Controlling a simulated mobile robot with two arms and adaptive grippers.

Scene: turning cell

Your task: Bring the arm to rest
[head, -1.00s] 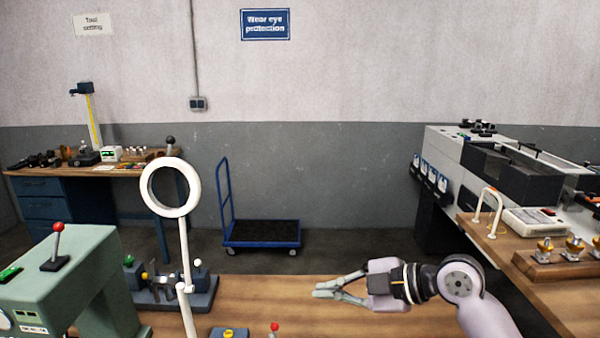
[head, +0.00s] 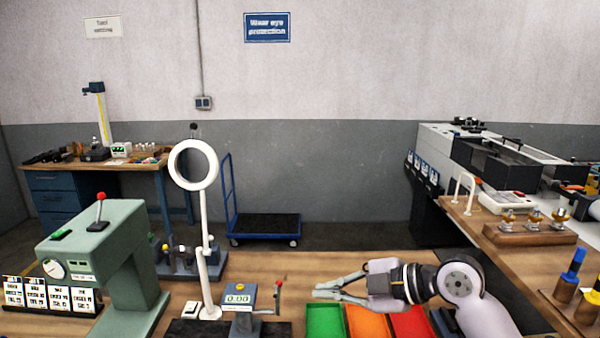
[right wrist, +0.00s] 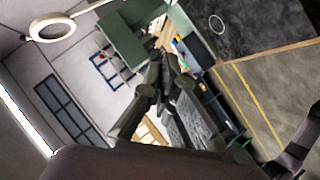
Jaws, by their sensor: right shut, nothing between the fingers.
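My right gripper (head: 327,290) is shut and empty in the head view. It hangs above the wooden bench (head: 290,262), with its fingers pointing left. Below it are a green tray (head: 325,322), an orange tray (head: 367,322) and a red tray (head: 411,322). In the right wrist view the dark fingers of the same gripper (right wrist: 160,75) come together with nothing between them. My left gripper is in neither view.
Left of the gripper stand a small gauge with a display (head: 238,300), a white ring lamp (head: 193,165) on a post and a green press (head: 110,250). A side bench (head: 500,230) at the right holds tool holders. A blue trolley (head: 262,225) stands behind.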

